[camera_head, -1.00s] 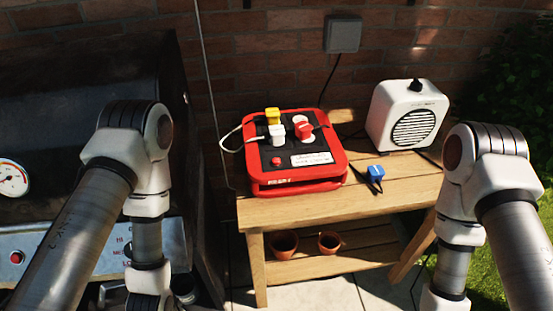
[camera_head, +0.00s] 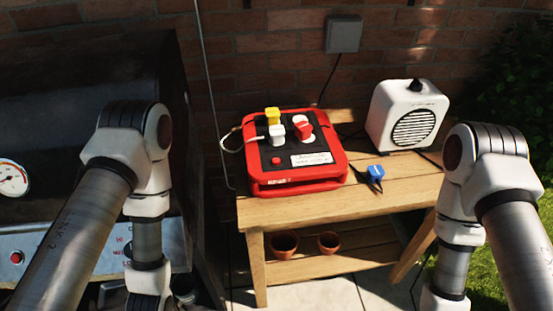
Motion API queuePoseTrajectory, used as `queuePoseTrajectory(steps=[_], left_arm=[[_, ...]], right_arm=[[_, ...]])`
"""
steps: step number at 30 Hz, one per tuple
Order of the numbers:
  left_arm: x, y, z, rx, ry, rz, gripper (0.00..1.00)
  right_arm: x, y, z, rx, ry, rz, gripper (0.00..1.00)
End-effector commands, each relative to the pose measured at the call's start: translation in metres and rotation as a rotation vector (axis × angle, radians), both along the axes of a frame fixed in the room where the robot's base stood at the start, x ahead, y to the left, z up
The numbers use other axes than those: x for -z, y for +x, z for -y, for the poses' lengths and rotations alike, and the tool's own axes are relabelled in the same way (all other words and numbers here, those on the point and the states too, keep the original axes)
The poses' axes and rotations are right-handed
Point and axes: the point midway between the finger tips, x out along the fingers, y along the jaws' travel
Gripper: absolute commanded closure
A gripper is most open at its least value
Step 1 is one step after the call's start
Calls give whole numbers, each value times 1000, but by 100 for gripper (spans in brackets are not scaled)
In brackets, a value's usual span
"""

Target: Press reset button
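A red and black power box (camera_head: 335,168) sits on the wooden table. A small round red button (camera_head: 276,161) is on the front left of its black top; whether this is the reset button I cannot read. Yellow (camera_head: 272,115), white (camera_head: 277,134) and red (camera_head: 304,130) plugs stand in the box's sockets. A white label (camera_head: 311,159) lies right of the button. My two arms come in at the left and right, apart from the box. Both grippers are outside the view, below the picture.
A white speaker-like heater or radio (camera_head: 408,117) stands at the table's right. A blue plug (camera_head: 375,173) lies on the table (camera_head: 400,183) right of the box. A dark grill (camera_head: 70,95) is at the left. Two clay pots (camera_head: 284,245) stand on the lower shelf.

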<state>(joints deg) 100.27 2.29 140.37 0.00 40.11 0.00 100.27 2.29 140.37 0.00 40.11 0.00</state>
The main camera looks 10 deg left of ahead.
Motion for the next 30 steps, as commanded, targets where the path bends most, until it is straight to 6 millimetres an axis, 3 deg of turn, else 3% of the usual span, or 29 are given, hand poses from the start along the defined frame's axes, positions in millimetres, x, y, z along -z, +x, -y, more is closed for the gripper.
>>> queuePoseTrajectory(steps=[1,3,30], left_arm=[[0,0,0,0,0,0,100],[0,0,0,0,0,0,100],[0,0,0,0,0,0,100]], right_arm=[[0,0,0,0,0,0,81],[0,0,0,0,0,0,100],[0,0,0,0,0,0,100]])
